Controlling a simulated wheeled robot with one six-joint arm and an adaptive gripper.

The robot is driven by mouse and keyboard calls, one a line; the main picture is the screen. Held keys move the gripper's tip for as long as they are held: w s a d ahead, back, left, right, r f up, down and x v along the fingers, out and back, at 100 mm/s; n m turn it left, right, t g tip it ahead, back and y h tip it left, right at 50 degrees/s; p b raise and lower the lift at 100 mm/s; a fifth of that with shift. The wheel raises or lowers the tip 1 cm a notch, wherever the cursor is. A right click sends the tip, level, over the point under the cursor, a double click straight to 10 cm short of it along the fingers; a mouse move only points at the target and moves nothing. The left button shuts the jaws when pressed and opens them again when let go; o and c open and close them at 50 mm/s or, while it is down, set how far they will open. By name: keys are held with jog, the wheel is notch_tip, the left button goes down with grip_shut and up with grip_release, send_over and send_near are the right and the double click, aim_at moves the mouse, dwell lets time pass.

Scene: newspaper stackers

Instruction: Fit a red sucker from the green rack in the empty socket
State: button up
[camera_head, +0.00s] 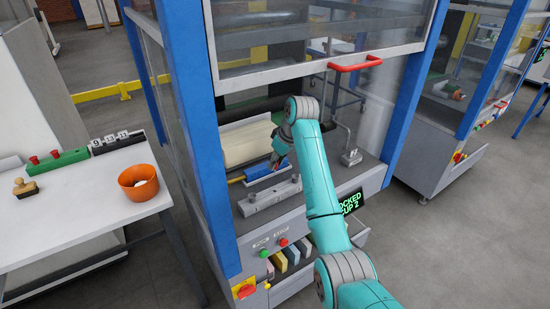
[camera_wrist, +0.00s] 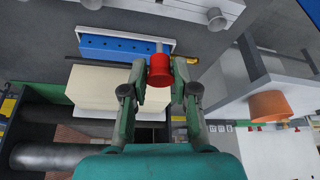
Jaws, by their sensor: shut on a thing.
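My gripper (camera_wrist: 159,78) is shut on a red sucker (camera_wrist: 159,70), a short red cup with a grey stem, in the wrist view. The sucker is in front of the right end of a blue bar with a row of small dark holes (camera_wrist: 112,47); I cannot tell if they touch. In the head view my arm hides most of the gripper, and the blue bar (camera_head: 262,171) shows beside it inside the machine. The green rack (camera_head: 68,162) stands on the white table at the left with red suckers on it. I cannot make out the empty socket.
A pale paper stack (camera_head: 245,146) lies behind the blue bar, and a grey rail with knobs (camera_head: 268,197) lies in front. The raised machine guard has a red handle (camera_head: 355,63). An orange bowl (camera_head: 138,183), a stamp (camera_head: 25,187) and number blocks (camera_head: 117,142) stand on the table.

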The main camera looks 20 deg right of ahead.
send_over(273, 190)
jog(key=s, duration=0.1)
jog(key=shift+s+d+f, duration=0.1)
jog(key=shift+d+f, duration=0.1)
jog(key=shift+f, duration=1.7)
jog(key=shift+s+d+f, duration=0.1)
jog(key=shift+d+f, duration=0.1)
jog(key=shift+f, duration=1.7)
jog(key=shift+f, duration=1.7)
jog(key=o, duration=0.9)
jog(key=v, duration=1.2)
